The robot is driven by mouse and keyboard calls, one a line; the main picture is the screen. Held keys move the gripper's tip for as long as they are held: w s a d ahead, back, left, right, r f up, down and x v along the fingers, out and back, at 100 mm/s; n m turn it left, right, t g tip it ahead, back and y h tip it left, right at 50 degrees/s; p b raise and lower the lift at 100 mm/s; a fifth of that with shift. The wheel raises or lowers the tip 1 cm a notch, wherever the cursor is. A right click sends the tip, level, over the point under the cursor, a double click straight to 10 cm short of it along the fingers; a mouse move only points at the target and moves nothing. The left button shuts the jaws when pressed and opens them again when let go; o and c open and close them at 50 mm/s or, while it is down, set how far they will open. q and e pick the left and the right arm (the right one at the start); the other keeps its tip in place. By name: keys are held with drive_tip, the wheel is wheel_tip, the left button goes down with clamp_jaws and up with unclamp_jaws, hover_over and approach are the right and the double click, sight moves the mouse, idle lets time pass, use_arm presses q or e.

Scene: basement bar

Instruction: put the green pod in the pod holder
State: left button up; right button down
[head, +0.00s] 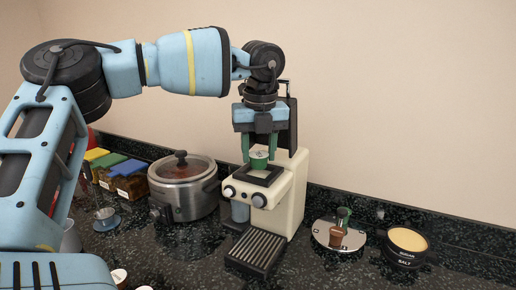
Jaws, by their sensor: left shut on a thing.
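My left gripper (259,150) reaches in from the left and points down over the cream coffee machine (296,190). Its green fingers are shut on the green pod (259,161), which has a pale top and is held upright. The pod is directly over the dark square pod holder (257,178) on top of the machine. I cannot tell whether the pod's underside touches the holder. The machine's dark lid (290,125) stands raised behind the gripper. My right gripper is not in view.
A slow cooker (185,197) stands left of the machine. Boxes with yellow, green and blue tops (128,168) are farther left. A metal stand (325,235) and a black round container (405,260) are at right. The drip tray (257,250) is empty.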

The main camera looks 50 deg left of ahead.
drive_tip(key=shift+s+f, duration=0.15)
use_arm(q)
drive_tip(key=shift+f, duration=0.45)
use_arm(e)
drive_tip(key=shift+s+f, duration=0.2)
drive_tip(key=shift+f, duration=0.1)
use_arm(q)
drive_tip(key=shift+f+b, duration=0.2)
drive_tip(key=shift+b, duration=0.2)
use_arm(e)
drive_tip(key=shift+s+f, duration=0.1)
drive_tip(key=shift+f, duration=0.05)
use_arm(q)
drive_tip(key=o, duration=0.9)
drive_tip(key=shift+o, duration=0.2)
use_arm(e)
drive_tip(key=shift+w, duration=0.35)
use_arm(q)
drive_tip(key=shift+r, duration=0.1)
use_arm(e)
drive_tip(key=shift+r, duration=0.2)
